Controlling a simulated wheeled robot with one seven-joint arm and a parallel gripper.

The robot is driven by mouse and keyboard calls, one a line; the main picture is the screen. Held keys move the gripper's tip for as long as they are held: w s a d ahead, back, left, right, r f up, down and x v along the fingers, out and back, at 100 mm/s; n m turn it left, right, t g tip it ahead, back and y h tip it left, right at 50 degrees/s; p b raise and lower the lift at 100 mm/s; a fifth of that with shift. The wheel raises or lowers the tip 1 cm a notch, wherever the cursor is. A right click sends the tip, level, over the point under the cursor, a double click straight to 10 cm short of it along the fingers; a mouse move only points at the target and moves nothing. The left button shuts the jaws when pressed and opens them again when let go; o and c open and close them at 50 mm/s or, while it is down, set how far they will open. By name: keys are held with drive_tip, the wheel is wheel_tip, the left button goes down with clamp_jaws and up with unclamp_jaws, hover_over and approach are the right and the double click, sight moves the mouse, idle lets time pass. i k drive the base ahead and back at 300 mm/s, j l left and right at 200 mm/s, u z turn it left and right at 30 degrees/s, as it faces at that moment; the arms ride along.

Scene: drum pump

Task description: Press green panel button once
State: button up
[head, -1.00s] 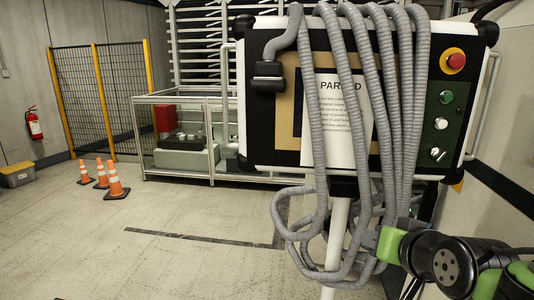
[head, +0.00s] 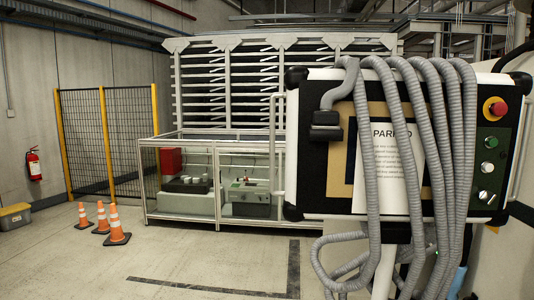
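The control panel (head: 315,180) stands at the right of the head view, on a light post. The green panel button (head: 491,142) is on the dark strip at the panel's right side. It sits below the red emergency button on its yellow base (head: 498,108) and above a white button (head: 487,167) and a selector switch (head: 485,195). Nothing covers the green button. My gripper is not in view.
Grey corrugated hoses (head: 388,150) hang over the panel's front, left of the buttons, across a paper sign (head: 368,168). Orange cones (head: 116,225) stand at the left. A framed machine (head: 228,190) stands behind. The floor between is clear.

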sight(492, 142)
drive_tip(key=j+z, duration=0.1)
drive_tip(key=j, duration=0.45)
drive_tip(key=j+z, duration=0.15)
drive_tip(key=j, duration=0.35)
drive_tip(key=z, duration=1.25)
drive_tip(key=k+l, duration=0.05)
